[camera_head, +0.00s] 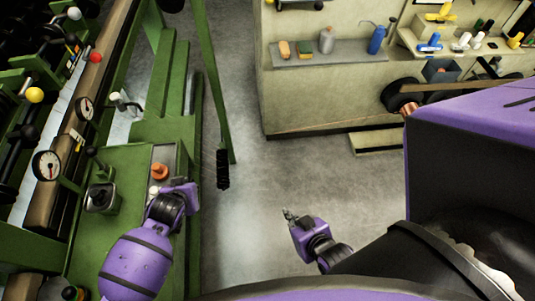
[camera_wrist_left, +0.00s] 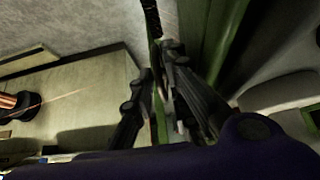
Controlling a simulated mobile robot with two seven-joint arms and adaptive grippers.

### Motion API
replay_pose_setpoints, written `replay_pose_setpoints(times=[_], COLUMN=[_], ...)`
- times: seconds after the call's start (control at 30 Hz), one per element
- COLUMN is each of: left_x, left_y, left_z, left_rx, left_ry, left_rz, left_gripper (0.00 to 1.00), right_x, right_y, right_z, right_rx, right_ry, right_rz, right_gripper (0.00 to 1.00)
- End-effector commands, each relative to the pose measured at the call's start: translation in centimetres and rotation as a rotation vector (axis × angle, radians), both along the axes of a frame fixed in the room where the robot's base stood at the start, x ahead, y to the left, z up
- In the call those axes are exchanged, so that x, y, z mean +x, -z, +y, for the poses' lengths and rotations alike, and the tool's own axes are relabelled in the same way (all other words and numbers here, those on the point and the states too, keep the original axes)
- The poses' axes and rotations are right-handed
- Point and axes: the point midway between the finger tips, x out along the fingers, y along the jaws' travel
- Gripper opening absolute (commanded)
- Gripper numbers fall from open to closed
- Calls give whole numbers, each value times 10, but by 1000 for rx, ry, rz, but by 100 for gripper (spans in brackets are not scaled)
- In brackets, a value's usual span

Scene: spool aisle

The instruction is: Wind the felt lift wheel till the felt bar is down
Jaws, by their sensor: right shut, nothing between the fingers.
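I cannot pick out the felt lift wheel or the felt bar with certainty in either view. My left gripper (camera_head: 190,188) is over the right side of the green machine in the head view, beside an orange knob (camera_head: 160,170); its fingers are hard to see there. In the left wrist view its dark fingers (camera_wrist_left: 160,75) stand apart, with a green strip seen between them and nothing clearly held. My right gripper (camera_head: 287,213) is shut and empty above the bare floor, its fingers pointing up and left.
The green machine (camera_head: 120,160) with gauges (camera_head: 47,164) and knobs fills the left. A green pole with a black grip (camera_head: 222,168) stands beside it. A beige bench (camera_head: 330,95) with bottles and small tools is at the back. Grey floor (camera_head: 250,200) between is clear.

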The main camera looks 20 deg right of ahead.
Motion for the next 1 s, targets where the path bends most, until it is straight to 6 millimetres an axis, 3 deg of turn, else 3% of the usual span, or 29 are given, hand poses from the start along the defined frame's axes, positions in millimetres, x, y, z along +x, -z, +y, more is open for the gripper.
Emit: replay_pose_setpoints(times=[0.03,0.17,0.7,1.0], left_x=[0,-7,-61,-66], left_y=[-2,-11,-90,-98], left_z=[0,3,20,22], left_rx=[0,0,0,1], left_ry=[0,0,0,-1], left_rz=[-1,-1,-1,0], left_gripper=[14,14,14,14], right_x=[13,11,10,8], right_y=[-7,-5,-4,-4], right_z=[3,2,0,0], right_rx=[2,1,-1,-1], right_ry=[-4,-4,-5,-5], right_rz=[-24,-21,-16,-14], right_gripper=[0,0,0,0])
